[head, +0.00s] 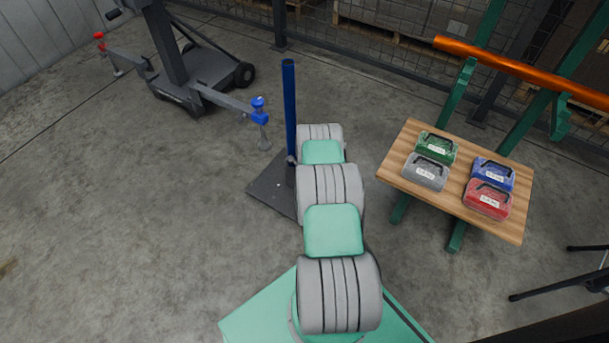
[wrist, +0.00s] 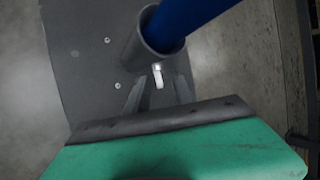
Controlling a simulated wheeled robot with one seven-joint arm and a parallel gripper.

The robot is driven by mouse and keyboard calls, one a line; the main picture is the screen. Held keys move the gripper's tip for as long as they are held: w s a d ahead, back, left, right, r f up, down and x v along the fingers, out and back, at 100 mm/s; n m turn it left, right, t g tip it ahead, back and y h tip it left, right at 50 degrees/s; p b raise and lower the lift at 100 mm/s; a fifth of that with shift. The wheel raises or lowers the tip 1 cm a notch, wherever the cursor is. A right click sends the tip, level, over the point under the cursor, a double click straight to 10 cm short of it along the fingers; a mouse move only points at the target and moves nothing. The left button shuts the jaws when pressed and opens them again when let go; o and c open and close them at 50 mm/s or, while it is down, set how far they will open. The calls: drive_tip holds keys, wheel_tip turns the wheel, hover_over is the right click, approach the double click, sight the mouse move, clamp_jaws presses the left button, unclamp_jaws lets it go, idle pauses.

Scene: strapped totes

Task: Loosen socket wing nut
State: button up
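The blue post (head: 289,105) stands upright in a dark socket on a grey base plate (head: 268,188). In the wrist view the post (wrist: 190,18) enters the round dark socket (wrist: 133,52) from the upper right. A small pale metal wing nut (wrist: 158,76) shows at the socket's near side. My gripper (wrist: 159,92) points at it, with its two dark fingers apart, one to each side of the nut. I see no clear contact between fingers and nut. In the head view my arm hides the gripper and the nut.
A wooden table (head: 400,170) at right holds green, grey, blue and red cases. An orange bar (head: 520,70) runs above it. A wheeled dark stand (head: 190,80) with red and blue-tipped arms is at upper left. The floor at left is clear.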

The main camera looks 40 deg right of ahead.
clamp_jaws()
idle(0.8)
drive_tip(key=shift+s+a+f+n+t+h+b, duration=0.2)
drive_tip(key=shift+n+t+h+b, duration=0.55)
drive_tip(key=shift+h+b, duration=1.05)
drive_tip(key=shift+w+a+f+n+t+h+b, duration=0.1)
drive_tip(key=shift+f+n+t+h+b, duration=0.2)
drive_tip(key=shift+t+h+b, duration=1.45)
drive_tip(key=shift+s+a+f+n+t+h+b, duration=0.15)
drive_tip(key=shift+f+n+t+h+b, duration=0.3)
drive_tip(key=shift+h+b, duration=1.35)
drive_tip(key=shift+w+r+y+b, duration=0.15)
drive_tip(key=shift+r+y+b, duration=0.05)
drive_tip(key=shift+y+b, duration=0.4)
drive_tip(key=shift+w+d+r+h, duration=0.1)
drive_tip(key=shift+h, duration=0.15)
